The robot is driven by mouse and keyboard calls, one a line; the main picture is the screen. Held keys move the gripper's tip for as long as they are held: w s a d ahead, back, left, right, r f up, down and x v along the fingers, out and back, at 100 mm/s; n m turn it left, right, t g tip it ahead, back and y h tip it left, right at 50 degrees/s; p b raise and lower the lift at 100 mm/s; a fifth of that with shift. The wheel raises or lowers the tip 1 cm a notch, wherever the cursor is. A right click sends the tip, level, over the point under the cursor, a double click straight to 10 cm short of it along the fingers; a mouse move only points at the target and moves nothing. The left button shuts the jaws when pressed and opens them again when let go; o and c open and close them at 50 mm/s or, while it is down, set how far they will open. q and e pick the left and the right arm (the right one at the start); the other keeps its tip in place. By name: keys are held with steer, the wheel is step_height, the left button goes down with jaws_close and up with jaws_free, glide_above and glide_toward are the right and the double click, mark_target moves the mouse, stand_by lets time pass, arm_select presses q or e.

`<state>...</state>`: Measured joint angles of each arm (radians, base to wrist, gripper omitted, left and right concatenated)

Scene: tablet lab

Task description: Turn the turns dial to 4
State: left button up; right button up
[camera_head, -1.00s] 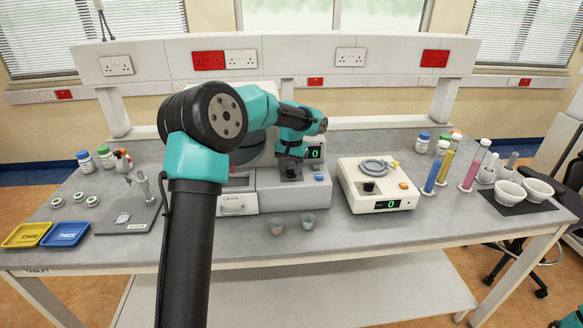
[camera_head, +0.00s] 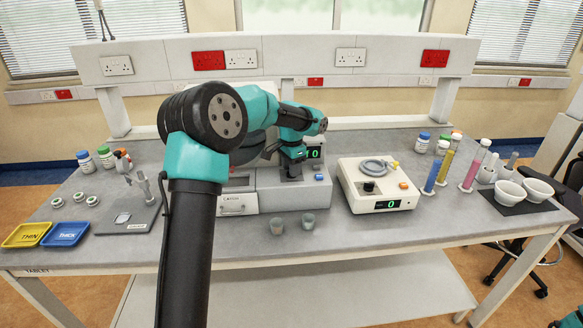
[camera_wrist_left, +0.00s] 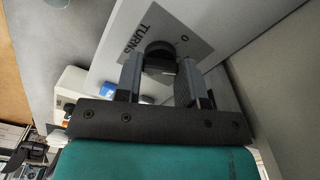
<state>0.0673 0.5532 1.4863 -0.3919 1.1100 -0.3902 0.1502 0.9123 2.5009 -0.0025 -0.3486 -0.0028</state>
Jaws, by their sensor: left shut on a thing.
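The grey machine (camera_head: 240,203) stands at the middle of the bench. My left gripper (camera_wrist_left: 160,78) is shut on the dial, one finger on each side. In the head view the left gripper (camera_head: 292,173) is at the machine's front, and it mostly hides the dial. A small lit green display (camera_head: 314,153) behind the gripper appears to read 0. My right gripper is not in view.
A blue button (camera_head: 319,177) is just right of my left gripper.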

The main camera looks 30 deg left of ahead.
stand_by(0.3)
arm_select(q)
steer(key=o, duration=0.9)
steer(key=shift+o, duration=0.2)
step_height(320, 180, up, 18)
steer(key=shift+f, duration=0.25)
